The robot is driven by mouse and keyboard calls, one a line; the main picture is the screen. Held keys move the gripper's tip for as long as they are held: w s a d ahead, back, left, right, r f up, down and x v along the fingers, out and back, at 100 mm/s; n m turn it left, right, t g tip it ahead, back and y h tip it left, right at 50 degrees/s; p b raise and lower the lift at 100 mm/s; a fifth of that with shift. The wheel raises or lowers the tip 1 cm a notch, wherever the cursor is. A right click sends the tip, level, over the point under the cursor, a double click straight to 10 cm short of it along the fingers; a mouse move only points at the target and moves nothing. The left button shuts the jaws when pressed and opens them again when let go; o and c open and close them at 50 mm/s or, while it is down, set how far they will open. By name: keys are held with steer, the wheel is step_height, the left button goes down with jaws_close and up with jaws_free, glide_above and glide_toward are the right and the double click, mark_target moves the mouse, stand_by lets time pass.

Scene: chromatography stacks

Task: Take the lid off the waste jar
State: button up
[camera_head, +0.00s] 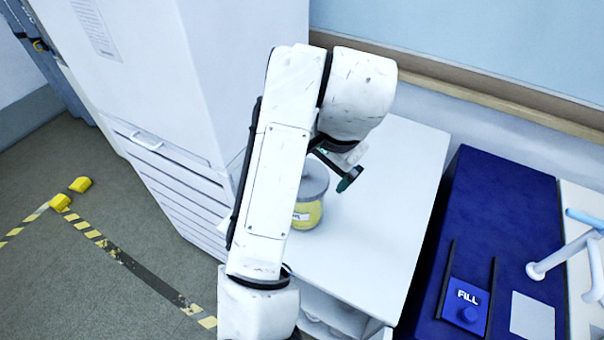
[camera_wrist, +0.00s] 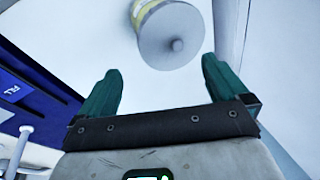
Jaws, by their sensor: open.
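The waste jar (camera_head: 307,214) is a yellow jar with a white label, standing on a white cabinet top and partly hidden behind my arm in the head view. Its grey lid (camera_head: 315,180) is on it. In the wrist view the grey lid (camera_wrist: 171,36) with its round knob (camera_wrist: 177,45) faces the camera, with a strip of the yellow jar (camera_wrist: 147,8) above it. My gripper (camera_wrist: 157,80) is open and empty, its green fingers apart. The lid lies beyond the fingertips, not between them. In the head view my gripper (camera_head: 335,170) is beside the lid.
A tall white cabinet (camera_head: 220,80) stands left of the jar. The white cabinet top (camera_head: 375,225) is clear right of the jar. Farther right is a blue unit marked FILL (camera_head: 482,215) with a pale blue pipe (camera_head: 560,255). A wall with a rail (camera_head: 490,95) runs behind.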

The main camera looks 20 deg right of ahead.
mark_target(314, 184)
steer(key=shift+p+x, duration=0.8)
steer(key=shift+x, duration=2.7)
steer(key=c, duration=1.1)
